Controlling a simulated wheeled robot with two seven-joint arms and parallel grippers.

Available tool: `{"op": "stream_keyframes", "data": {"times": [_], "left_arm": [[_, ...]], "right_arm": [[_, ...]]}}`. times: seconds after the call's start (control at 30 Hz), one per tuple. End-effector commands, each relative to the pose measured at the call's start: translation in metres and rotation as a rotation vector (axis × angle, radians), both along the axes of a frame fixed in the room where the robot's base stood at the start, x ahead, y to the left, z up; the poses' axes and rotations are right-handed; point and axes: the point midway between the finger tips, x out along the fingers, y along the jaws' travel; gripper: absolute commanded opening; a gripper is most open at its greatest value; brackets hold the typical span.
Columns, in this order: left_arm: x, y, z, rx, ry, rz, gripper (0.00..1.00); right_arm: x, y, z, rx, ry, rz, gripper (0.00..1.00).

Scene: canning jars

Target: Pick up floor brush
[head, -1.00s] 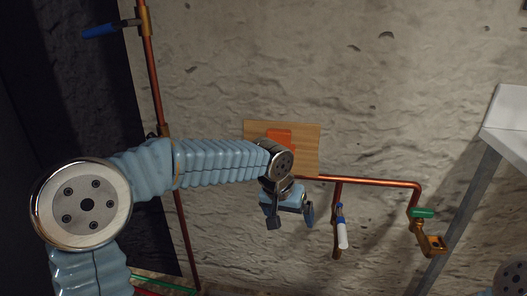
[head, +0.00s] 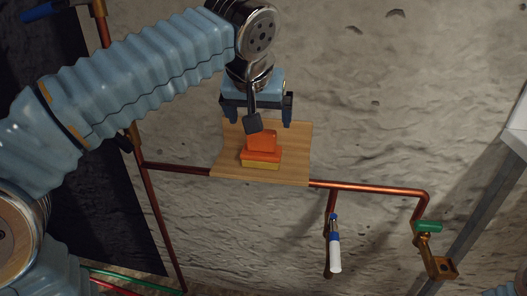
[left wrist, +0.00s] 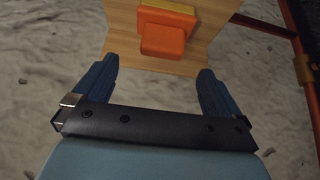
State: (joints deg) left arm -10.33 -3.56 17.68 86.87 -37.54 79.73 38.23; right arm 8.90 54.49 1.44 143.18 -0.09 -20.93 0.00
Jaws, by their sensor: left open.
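The floor brush (head: 262,145) has an orange top and a yellow lower part. It sits on a wooden board (head: 296,160) by the stone wall. In the left wrist view the brush (left wrist: 163,32) shows at the top, beyond the fingertips and between their lines. My left gripper (head: 258,120) is open and empty, just above the brush in the head view, apart from it. Its two fingers also show in the left wrist view (left wrist: 157,78). My right gripper is not in view.
A copper pipe (head: 375,189) runs along the wall near the board. A white-and-blue-handled valve (head: 334,250) hangs below it, and a green-handled valve (head: 429,227) is at the right. A pale table edge stands at far right.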

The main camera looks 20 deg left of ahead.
Motion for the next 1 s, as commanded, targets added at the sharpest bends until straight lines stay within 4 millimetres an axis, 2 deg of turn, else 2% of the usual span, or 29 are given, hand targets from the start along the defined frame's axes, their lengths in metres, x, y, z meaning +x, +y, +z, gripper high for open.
{"op": "stream_keyframes", "data": {"times": [0.03, 0.1, 0.33, 0.53, 0.67, 0.87, 1.0], "left_arm": [[0.005, 0.002, -0.010, 0.000, 0.002, 0.001, 0.99], [0.011, 0.003, -0.019, 0.000, 0.001, 0.000, 0.99], [0.021, 0.007, -0.036, -0.001, 0.002, 0.000, 0.99], [0.037, 0.013, -0.064, 0.000, 0.003, -0.001, 0.99], [0.042, 0.014, -0.071, -0.001, 0.001, -0.001, 0.99], [0.043, 0.014, -0.072, -0.001, 0.000, -0.002, 0.99], [0.043, 0.014, -0.071, -0.001, 0.000, -0.002, 0.79]], "right_arm": [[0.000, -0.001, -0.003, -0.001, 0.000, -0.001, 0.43], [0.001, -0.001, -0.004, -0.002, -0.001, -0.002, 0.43], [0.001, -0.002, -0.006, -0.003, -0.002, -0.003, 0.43], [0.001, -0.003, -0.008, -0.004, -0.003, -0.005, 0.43], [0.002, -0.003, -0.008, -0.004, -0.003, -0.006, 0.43], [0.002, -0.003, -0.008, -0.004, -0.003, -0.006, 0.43], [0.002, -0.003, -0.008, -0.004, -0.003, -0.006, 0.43]]}}
